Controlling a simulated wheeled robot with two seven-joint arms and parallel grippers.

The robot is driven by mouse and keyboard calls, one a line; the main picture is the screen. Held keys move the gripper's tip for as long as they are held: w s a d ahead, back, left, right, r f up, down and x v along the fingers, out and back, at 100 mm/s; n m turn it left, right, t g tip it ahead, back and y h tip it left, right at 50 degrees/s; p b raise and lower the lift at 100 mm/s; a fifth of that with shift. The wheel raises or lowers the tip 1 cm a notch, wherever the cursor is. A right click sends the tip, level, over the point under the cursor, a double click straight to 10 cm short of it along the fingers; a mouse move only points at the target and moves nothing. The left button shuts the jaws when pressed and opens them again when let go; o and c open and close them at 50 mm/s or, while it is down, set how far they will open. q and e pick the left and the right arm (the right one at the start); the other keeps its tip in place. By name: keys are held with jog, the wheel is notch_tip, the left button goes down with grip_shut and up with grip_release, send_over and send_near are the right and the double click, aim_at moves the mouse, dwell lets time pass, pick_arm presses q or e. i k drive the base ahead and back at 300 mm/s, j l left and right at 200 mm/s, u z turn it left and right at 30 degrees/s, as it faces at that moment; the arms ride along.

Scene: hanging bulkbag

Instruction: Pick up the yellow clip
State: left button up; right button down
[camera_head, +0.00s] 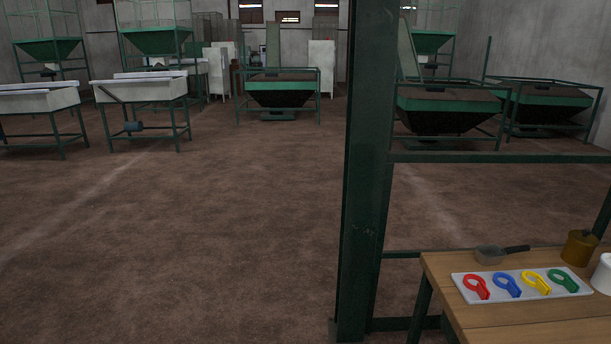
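The yellow clip (536,282) lies on a white tray (465,284) at the lower right, on a wooden table (520,324). It has a ring-shaped end and a short handle. It sits between a blue clip (507,285) on its left and a green clip (562,280) on its right. A red clip (476,287) is at the tray's left end. Neither of my grippers shows in this view.
A small pan (490,255) with a dark handle, a brown-yellow pot (579,248) and a white round object (603,274) stand near the tray. A thick green post (364,170) rises left of the table. Open brown floor (190,240) lies to the left.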

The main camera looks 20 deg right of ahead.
aim_at(541, 285)
jog(key=i+z, duration=0.15)
jog(key=z, duration=0.3)
jog(key=i+z, duration=0.15)
jog(key=z, duration=0.25)
jog(key=i+j+z, duration=0.1)
jog(key=z, duration=0.35)
jog(key=i+j+z, duration=0.1)
jog(key=z, duration=0.3)
jog(key=i+j+z, duration=0.1)
jog(key=j+z, duration=0.15)
jog(key=z, duration=0.2)
jog(key=j+z, duration=0.2)
jog(key=z, duration=0.25)
